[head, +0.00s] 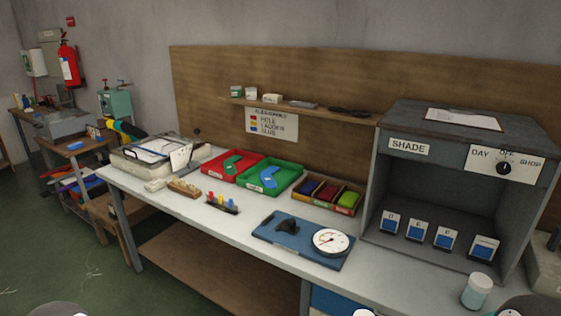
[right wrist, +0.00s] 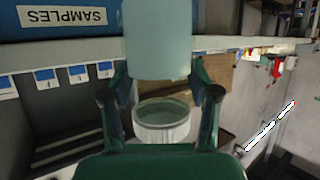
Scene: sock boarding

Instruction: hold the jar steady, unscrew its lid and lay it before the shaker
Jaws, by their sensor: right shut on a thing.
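In the right wrist view, which looks upside down, my right gripper (right wrist: 160,88) is shut on the jar (right wrist: 157,40). The dark green fingers lie on either side of it. Its pale teal body is at the top of the picture. A white round lid (right wrist: 162,127) shows below it, nearer the palm. I cannot tell whether the lid is loose. In the head view, a pale teal container with a whitish top (head: 476,291) is at the right front of the bench; I cannot tell if it is the shaker. My left gripper is not in view.
The grey shade booth (head: 390,115) stands at the bench's right with several blue-and-white cards. A blue board (head: 268,236) with a round dial (head: 331,242) lies left of it. Red (head: 215,163) and green trays (head: 283,185) sit farther left. The white bench top (head: 190,212) has bare room along its front.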

